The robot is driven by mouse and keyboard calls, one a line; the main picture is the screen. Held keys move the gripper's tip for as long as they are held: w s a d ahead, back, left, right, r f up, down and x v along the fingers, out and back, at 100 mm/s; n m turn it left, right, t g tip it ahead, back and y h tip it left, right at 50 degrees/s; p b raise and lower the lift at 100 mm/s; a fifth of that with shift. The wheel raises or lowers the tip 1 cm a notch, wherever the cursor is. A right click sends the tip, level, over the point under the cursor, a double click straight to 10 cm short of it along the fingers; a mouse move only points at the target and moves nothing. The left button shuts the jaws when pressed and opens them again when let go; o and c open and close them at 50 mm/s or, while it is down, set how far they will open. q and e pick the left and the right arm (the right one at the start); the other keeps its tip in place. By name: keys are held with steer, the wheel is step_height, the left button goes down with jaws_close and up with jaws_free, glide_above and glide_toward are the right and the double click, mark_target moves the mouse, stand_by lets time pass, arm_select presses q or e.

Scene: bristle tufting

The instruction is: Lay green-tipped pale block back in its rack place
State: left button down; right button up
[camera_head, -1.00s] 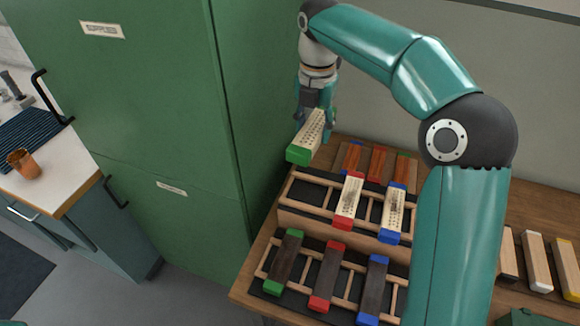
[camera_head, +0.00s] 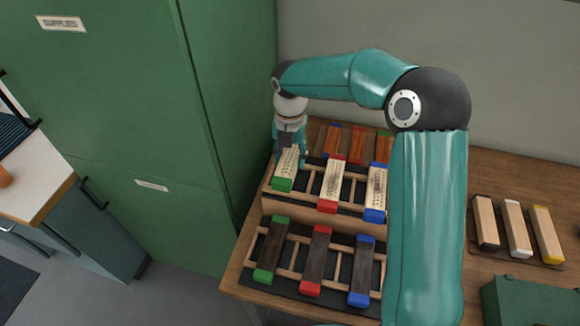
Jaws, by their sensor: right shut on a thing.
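The green-tipped pale block (camera_head: 286,170) lies at the left end of the middle rack (camera_head: 306,205), left of the red-tipped pale block (camera_head: 332,184) and the blue-tipped pale block (camera_head: 375,192). It is roughly in line with them, its green end toward the front. My right gripper (camera_head: 291,150) is shut on its rear part from above. The fingers hide that part, and I cannot tell whether the block bears fully on the rails. My left gripper is not in view.
Dark blocks with green, red and blue tips lie in the front rack (camera_head: 290,273). Reddish-brown blocks (camera_head: 357,143) stand behind. A tall green cabinet (camera_head: 180,130) rises close on the left. At right are several loose blocks (camera_head: 516,228) and a green box (camera_head: 530,302).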

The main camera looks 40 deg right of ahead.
mark_target(290, 166)
steer(key=shift+f, duration=2.05)
steer(key=shift+f, duration=0.1)
steer(key=shift+f, duration=0.4)
steer(key=o, duration=1.3)
steer(key=shift+c, duration=0.2)
steer(key=shift+r, duration=0.15)
steer(key=shift+r, duration=0.65)
step_height(290, 166, up, 12)
steer(key=shift+f, duration=0.25)
